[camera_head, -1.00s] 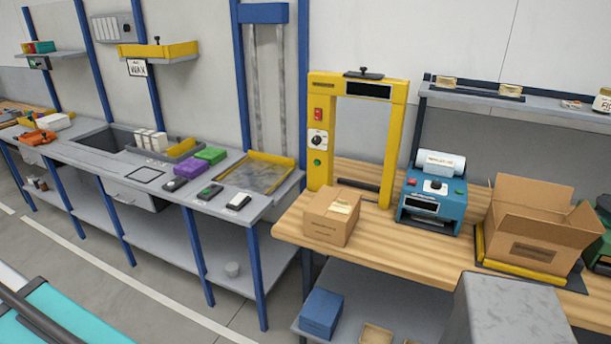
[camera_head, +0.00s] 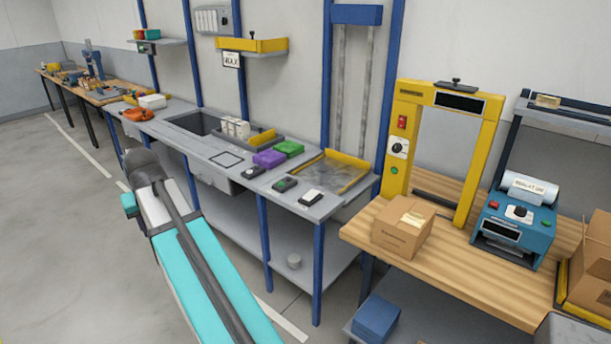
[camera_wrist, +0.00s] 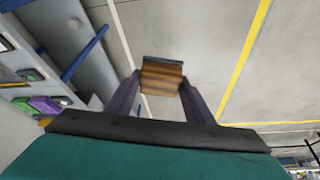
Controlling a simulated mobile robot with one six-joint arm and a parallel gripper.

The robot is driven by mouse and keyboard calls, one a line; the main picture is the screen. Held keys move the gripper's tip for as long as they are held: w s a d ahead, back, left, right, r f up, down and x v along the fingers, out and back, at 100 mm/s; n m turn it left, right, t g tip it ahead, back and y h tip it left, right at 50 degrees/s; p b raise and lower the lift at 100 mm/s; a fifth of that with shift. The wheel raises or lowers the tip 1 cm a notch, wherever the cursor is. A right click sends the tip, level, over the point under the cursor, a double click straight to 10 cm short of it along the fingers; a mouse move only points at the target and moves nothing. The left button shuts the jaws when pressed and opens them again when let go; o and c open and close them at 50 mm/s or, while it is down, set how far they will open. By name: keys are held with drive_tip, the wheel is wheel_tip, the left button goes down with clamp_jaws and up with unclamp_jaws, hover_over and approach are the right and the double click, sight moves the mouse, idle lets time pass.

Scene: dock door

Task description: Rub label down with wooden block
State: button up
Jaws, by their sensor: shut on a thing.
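A closed cardboard box (camera_head: 395,238) stands on the wooden bench at the left end, beside the yellow frame. A pale label (camera_head: 413,218) lies on its top and seems to reach over an edge; I cannot tell how flat it sits. In the wrist view my gripper (camera_wrist: 160,82) is shut on a brown striped wooden block (camera_wrist: 161,76) with a dark band along its top edge. The block is in the air, apart from the box, with floor behind it. In the head view my teal arm shows at lower left, and the block is not seen there.
A yellow frame (camera_head: 447,147) stands behind the box. A blue label machine (camera_head: 514,228) is to its right, and an open carton (camera_head: 593,268) lies at the right edge. A grey workbench (camera_head: 227,158) with purple and green items runs left.

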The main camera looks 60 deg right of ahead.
drive_tip(key=s+d+r+m+g+h+p, duration=0.1)
drive_tip(key=s+d+m, duration=0.2)
drive_tip(key=s+d, duration=0.6)
drive_tip(key=s+d+m+p, duration=0.2)
drive_tip(key=s+d, duration=0.2)
drive_tip(key=d, duration=0.9)
drive_tip(key=s+d+r+m+g+h+p, duration=0.1)
drive_tip(key=s+d+m, duration=0.2)
drive_tip(key=s+d, duration=0.65)
drive_tip(key=s+d+m+g+p, duration=0.1)
drive_tip(key=s+d+m, duration=0.1)
drive_tip(key=s+d, duration=0.4)
drive_tip(key=s+d+r+m+p, duration=0.1)
drive_tip(key=s+d, duration=0.6)
drive_tip(key=s, duration=0.7)
drive_tip(key=s+d+m+g+p, duration=0.1)
drive_tip(key=s+d+m, duration=0.3)
drive_tip(key=s, duration=0.6)
drive_tip(key=shift+s+d+r+g+h+p, duration=0.3)
drive_tip(key=shift+d+h, duration=0.1)
drive_tip(key=shift+d, duration=0.75)
